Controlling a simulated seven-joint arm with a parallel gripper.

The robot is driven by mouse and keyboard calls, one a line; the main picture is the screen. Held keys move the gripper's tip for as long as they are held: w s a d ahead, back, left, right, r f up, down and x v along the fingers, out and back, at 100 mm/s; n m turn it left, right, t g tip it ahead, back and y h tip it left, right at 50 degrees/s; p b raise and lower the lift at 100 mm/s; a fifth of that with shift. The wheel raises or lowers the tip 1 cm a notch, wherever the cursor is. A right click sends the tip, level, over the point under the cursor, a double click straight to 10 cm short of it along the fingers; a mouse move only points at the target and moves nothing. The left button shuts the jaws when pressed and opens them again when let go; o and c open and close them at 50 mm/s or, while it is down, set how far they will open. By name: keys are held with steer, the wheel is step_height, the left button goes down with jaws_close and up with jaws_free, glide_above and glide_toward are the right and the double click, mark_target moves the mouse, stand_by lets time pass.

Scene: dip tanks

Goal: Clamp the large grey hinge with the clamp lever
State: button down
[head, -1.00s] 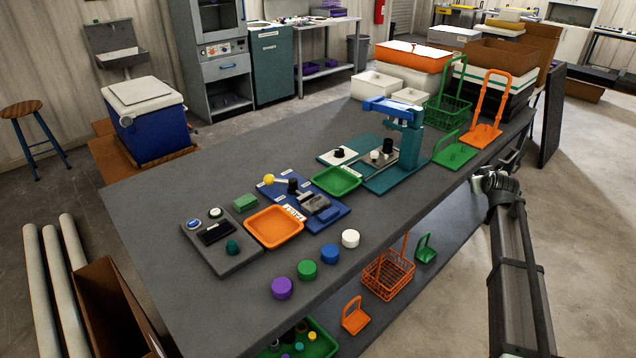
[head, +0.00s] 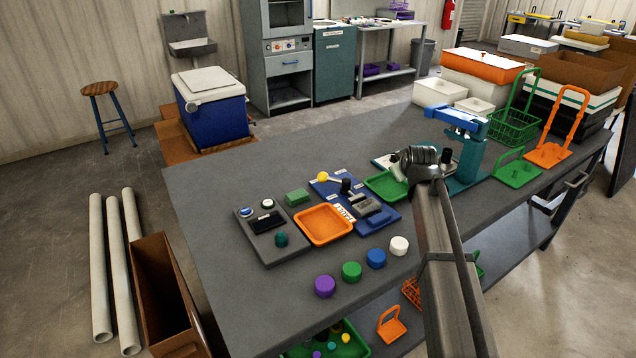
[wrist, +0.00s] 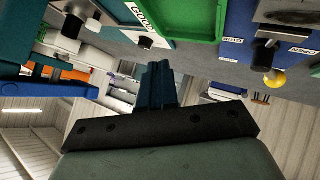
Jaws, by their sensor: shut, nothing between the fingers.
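The large grey hinge (head: 367,207) lies on a blue board (head: 388,222) on the bench, and part of its grey metal (wrist: 290,12) shows at the top right of the wrist view. The clamp lever (head: 334,179) has a yellow ball at its end and a black part at its other end. The yellow ball (wrist: 275,79) hangs right of centre in the wrist view, which looks upside down. My gripper (wrist: 158,84) has its teal fingers together and empty, apart from the lever and hinge. In the head view my arm's end is over the green tray, its fingers not clear.
An orange tray (head: 323,240) and a grey panel (head: 270,253) are left of the board. A green tray (head: 378,181) and a blue-topped press (head: 455,117) are to its right. Several round caps line the front. Bare bench lies behind the board.

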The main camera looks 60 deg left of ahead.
steer(key=s+a+n+g, duration=0.1)
steer(key=s+a, duration=0.3)
steer(key=s, duration=0.9)
steer(key=s+a+n+g+h, duration=0.1)
steer(key=s+a+n, duration=0.2)
steer(key=s, duration=0.9)
steer(key=shift+s+a+f+g, duration=0.3)
steer(key=shift+s+a, duration=0.1)
steer(key=shift+a, duration=0.55)
steer(key=x, duration=1)
steer(key=shift+w, duration=0.1)
steer(key=shift+w+a+r, duration=0.15)
steer(key=shift+w+a, duration=0.1)
steer(key=shift+w, duration=0.25)
steer(key=shift+w+a+r, duration=0.1)
steer(key=shift+w+a, duration=0.1)
steer(key=shift+w, duration=0.3)
steer(key=shift+w+a+r, duration=0.15)
steer(key=shift+w+a, duration=0.2)
steer(key=shift+w, duration=0.4)
